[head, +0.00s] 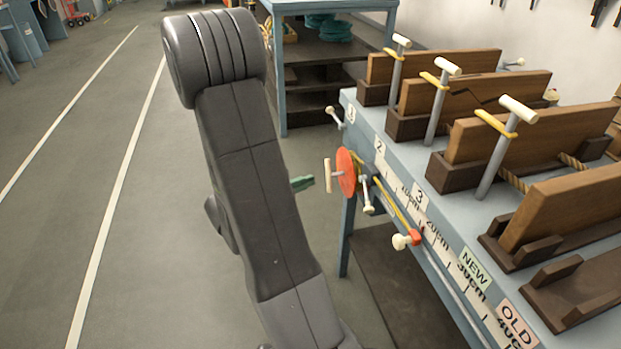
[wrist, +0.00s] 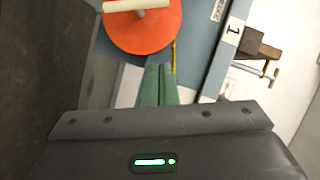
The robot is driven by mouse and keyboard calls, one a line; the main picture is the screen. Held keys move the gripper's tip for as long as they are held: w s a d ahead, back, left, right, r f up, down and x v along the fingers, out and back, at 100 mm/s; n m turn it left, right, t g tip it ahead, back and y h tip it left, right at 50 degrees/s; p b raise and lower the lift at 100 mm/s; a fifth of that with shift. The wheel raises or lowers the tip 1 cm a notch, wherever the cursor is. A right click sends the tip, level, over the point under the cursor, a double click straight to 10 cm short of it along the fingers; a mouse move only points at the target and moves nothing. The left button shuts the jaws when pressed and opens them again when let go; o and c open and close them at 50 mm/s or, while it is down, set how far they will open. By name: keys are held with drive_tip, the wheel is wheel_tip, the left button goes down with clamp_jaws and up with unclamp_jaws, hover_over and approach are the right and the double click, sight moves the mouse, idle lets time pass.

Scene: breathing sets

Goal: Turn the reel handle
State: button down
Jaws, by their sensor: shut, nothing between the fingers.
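The reel is an orange-red disc (head: 346,172) on the left end of the blue-grey bench, with a pale handle peg (head: 328,175) sticking out toward my arm. In the wrist view the reel (wrist: 150,35) is at the top, and its pale handle (wrist: 136,5) lies across it at the upper edge. My gripper (head: 310,181) has green fingers and points at the reel from the left, a short gap from the handle. In the wrist view the fingers (wrist: 158,72) are together and empty, with their tips near the reel's lower rim. My arm hides part of the floor.
The bench (head: 400,170) carries several wooden boards in dark holders, with T-handled grey rods (head: 440,95) standing beside them. A red-and-white knob (head: 407,239) and a small white-ended lever (head: 366,195) stick out near the reel. Open floor lies left; a shelf (head: 325,60) stands behind.

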sight(336, 174)
drive_tip(key=w+d+f+b, duration=0.3)
drive_tip(key=w+d, duration=0.2)
drive_tip(key=w, duration=0.4)
drive_tip(key=shift+w+r, duration=0.1)
drive_tip(key=shift+r, duration=0.05)
idle(0.4)
drive_tip(key=p, duration=0.3)
drive_tip(key=w+n+g+p, duration=0.1)
drive_tip(key=p, duration=0.3)
drive_tip(key=n+p, duration=0.1)
drive_tip(key=p, duration=0.3)
drive_tip(key=shift+w+a+r, duration=0.25)
drive_tip(key=shift+w+a, duration=0.05)
drive_tip(key=shift+f, duration=0.1)
